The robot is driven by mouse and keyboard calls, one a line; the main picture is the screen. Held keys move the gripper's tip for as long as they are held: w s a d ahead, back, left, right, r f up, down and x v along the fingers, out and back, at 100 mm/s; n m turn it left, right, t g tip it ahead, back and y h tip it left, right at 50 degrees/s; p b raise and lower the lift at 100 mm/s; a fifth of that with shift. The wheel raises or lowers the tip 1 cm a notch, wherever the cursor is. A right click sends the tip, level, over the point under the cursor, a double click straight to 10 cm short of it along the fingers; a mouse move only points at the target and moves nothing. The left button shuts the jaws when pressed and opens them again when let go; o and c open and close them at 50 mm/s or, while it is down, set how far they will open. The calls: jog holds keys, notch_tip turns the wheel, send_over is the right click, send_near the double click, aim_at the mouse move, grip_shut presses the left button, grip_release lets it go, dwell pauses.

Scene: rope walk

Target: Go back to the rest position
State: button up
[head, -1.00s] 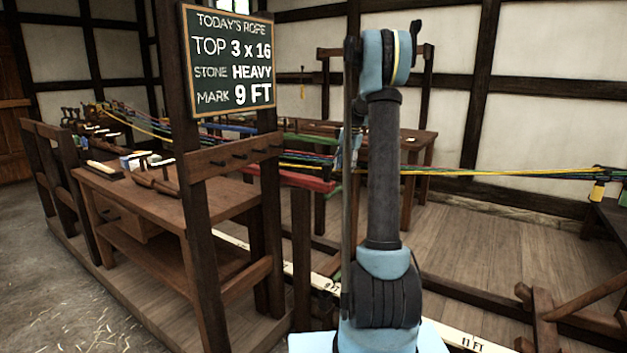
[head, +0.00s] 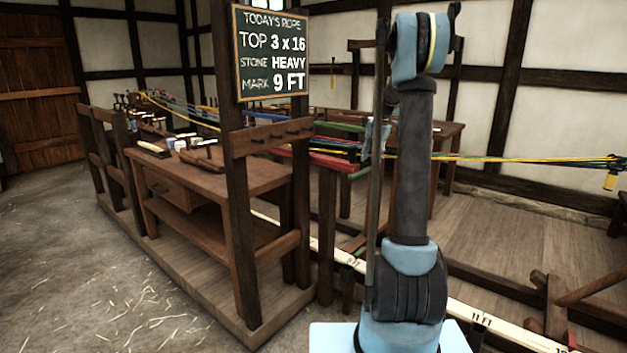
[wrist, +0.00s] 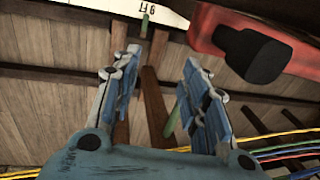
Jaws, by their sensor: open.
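My gripper (wrist: 165,90) is open in the wrist view, its two blue-padded fingers apart with nothing between them.
A wooden bench (head: 225,172) with tools stands left of my arm, beside a post bearing a chalkboard (head: 272,55). Coloured ropes (head: 520,160) stretch across behind my arm. A red bar (wrist: 290,40) is close at the wrist view's upper right. Straw-strewn floor (head: 110,270) is open at left.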

jog(key=s+a+r+n+t+h, duration=0.1)
jog(key=s+a+r+n+t, duration=0.15)
jog(key=s, duration=1.15)
jog(key=s+a+r+n+t, duration=0.2)
jog(key=s+n, duration=0.1)
jog(key=s, duration=1.2)
jog(key=s+f+n+g, duration=0.1)
jog(key=s+f+g, duration=0.1)
jog(key=s+f, duration=0.6)
jog(key=s+f+n+g, duration=0.1)
jog(key=s+f+g, duration=0.1)
jog(key=s+f, duration=0.6)
jog(key=s, duration=0.7)
jog(key=shift+s+a+f+h, duration=0.3)
jog(key=shift+s+a, duration=0.05)
jog(key=shift+w+f, duration=0.2)
jog(key=shift+w, duration=0.3)
